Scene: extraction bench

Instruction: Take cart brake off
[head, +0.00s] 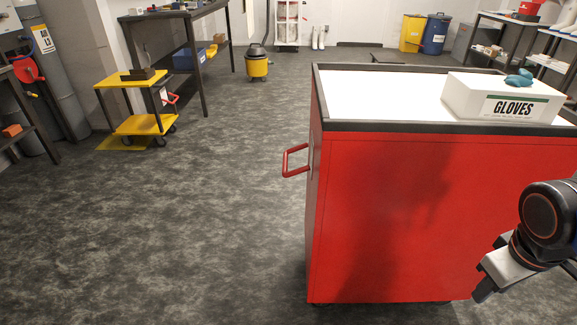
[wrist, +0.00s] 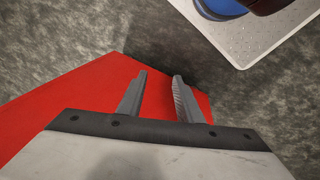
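A red cart (head: 400,220) with a white top and dark rim stands in front of me, right of centre. A red bar handle (head: 294,160) sticks out from its left side. Small dark parts show under its lower edge, but no brake pedal or lever can be made out. The red panel also fills much of the left of the wrist view (wrist: 75,90). My gripper (head: 484,288) is at the lower right in the head view, low in front of the cart's right part. In the wrist view its two fingers (wrist: 155,95) are apart with nothing between them.
A white GLOVES box (head: 500,98) with a teal item on it sits on the cart. A small yellow trolley (head: 138,124) stands at the left by a dark workbench (head: 185,30). A yellow vacuum (head: 257,66) stands farther back. The grey floor left of the cart is clear.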

